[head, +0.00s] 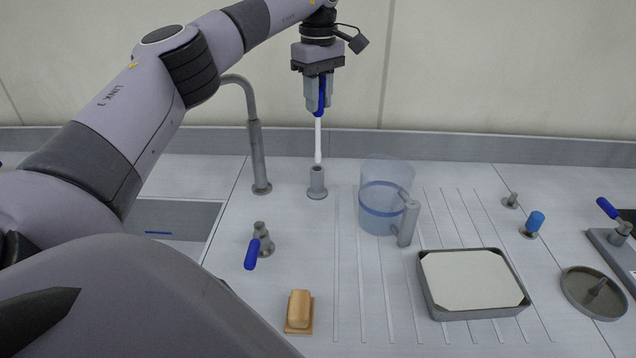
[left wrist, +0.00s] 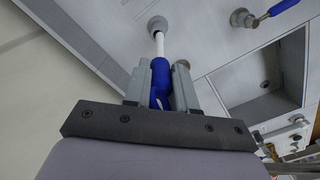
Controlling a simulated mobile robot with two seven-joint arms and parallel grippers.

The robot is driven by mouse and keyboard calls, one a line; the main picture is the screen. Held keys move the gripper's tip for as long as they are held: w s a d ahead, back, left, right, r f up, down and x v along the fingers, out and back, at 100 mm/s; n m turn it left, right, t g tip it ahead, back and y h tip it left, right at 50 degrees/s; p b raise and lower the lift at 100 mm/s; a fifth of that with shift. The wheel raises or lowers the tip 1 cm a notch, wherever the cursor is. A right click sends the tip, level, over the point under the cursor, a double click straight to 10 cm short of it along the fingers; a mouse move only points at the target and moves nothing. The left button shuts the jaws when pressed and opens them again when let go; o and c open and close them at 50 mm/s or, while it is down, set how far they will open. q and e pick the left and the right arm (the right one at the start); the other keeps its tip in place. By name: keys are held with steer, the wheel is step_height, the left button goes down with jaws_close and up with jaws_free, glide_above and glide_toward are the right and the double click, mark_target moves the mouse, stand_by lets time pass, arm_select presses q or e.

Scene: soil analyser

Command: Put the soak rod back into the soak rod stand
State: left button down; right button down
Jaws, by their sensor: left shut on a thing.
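The soak rod has a blue handle (head: 321,92) and a white shaft (head: 318,140). My left gripper (head: 320,100) is shut on the blue handle and holds the rod nearly upright, shaft down. The soak rod stand (head: 317,184) is a small grey cylinder on a round base on the counter. In the head view the rod's lower tip is just above the stand's top; whether it touches the opening I cannot tell. In the left wrist view the blue handle (left wrist: 161,80) sits between the fingers, and the shaft points to the round stand (left wrist: 157,24). My right gripper is not in view.
A grey faucet (head: 257,150) stands left of the stand, and a clear jug (head: 380,205) with a handle stands to its right. A blue-handled valve (head: 258,246), a tan block (head: 299,309) and a white-filled tray (head: 472,280) are nearer. The wall is close behind.

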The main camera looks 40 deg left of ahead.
mark_target(317, 135)
arm_select(q)
steer(key=shift+w+a+r, duration=0.2)
steer(key=shift+w+a, duration=0.05)
steer(key=shift+a, duration=0.2)
step_height(317, 135, down, 10)
steer(key=shift+r, duration=0.2)
stand_by(0.3)
steer(key=shift+f, duration=0.15)
steer(key=c, duration=0.9)
jaws_free()
